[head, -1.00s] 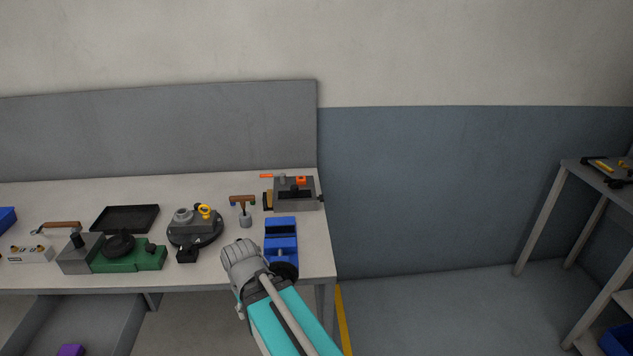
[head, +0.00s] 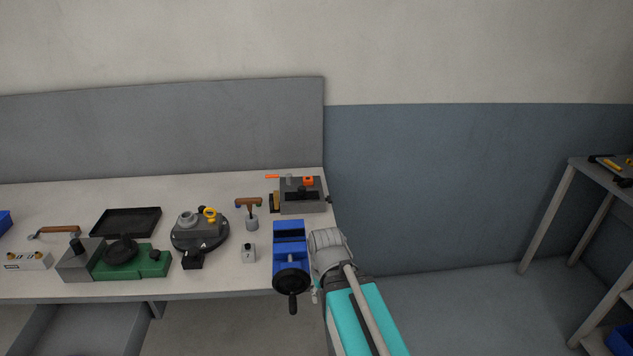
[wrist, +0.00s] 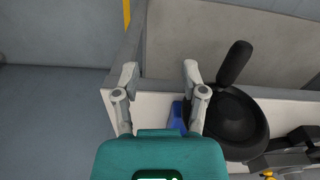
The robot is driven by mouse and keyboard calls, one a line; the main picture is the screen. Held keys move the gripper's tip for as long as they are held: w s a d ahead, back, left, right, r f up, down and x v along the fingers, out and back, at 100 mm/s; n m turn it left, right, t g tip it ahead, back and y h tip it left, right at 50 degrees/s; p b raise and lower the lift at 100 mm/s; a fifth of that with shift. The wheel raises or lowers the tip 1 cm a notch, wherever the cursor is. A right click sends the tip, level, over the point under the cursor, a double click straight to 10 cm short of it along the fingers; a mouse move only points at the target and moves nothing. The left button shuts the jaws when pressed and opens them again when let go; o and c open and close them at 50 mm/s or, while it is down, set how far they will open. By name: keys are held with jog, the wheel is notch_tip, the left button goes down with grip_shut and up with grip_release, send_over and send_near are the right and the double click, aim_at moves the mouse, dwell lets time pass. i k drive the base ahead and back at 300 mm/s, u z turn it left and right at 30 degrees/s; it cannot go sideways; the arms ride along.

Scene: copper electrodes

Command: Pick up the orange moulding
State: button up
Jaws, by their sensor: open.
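A small orange piece (head: 308,181), which looks like the orange moulding, sits on top of the grey box-shaped fixture (head: 302,200) at the table's back right. A thin orange part (head: 272,177) shows at the fixture's left; I cannot tell whether it belongs to it. My gripper (wrist: 160,70) is open and empty in the wrist view, its two fingers apart over the table's edge. In the head view my arm's end is right of the blue vise, nearer than the fixture and apart from the orange piece. The wrist view does not show the orange piece.
The blue vise (head: 289,240) with its black handwheel (head: 291,281) stands beside my arm; the handwheel (wrist: 233,122) is close to my right finger in the wrist view. A round dark fixture (head: 200,235), a small grey block (head: 248,253) and a black tray (head: 126,221) stand further left.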

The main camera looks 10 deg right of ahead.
aim_at(307, 181)
jog(key=z, duration=0.1)
jog(key=k, duration=0.65)
jog(key=z, duration=0.45)
jog(key=i, duration=1.65)
jog(key=u, duration=0.25)
